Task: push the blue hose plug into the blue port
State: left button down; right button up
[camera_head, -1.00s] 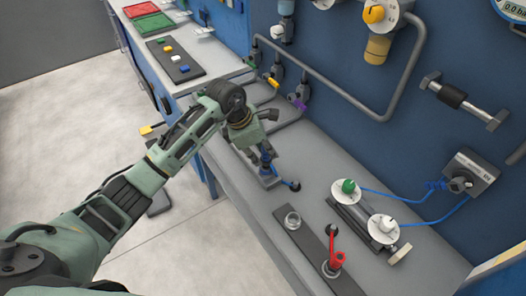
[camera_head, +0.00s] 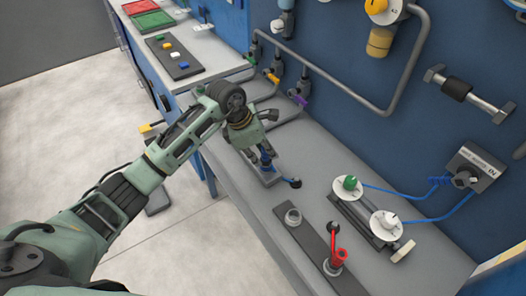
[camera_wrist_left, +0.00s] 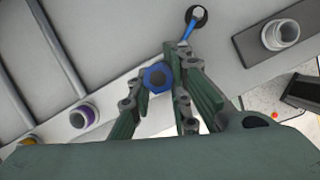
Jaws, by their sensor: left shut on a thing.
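My left gripper (camera_head: 266,157) is low over the bench and shut on the blue hose plug (camera_head: 266,162). The plug's blue hex body (camera_wrist_left: 157,77) shows at the fingers in the left wrist view. A short blue hose (camera_wrist_left: 188,30) runs from there to a round dark end on the bench (camera_wrist_left: 196,14); in the head view this dark end (camera_head: 296,183) lies just right of the gripper. A grey block (camera_head: 269,179) sits directly below the gripper. The blue port cannot be made out, and how deep the plug sits cannot be told. My right gripper is not in view.
A dark strip with a grey fitting (camera_head: 293,217) and a red-handled valve (camera_head: 337,258) lies nearer. A purple-ringed port (camera_wrist_left: 82,117) is beside the gripper. Wall pipes (camera_head: 350,92) run behind.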

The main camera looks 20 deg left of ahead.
pick_arm(q)
jog(key=c, duration=1.5)
grip_release()
jog(key=shift+r, duration=0.1)
jog(key=shift+c, duration=0.2)
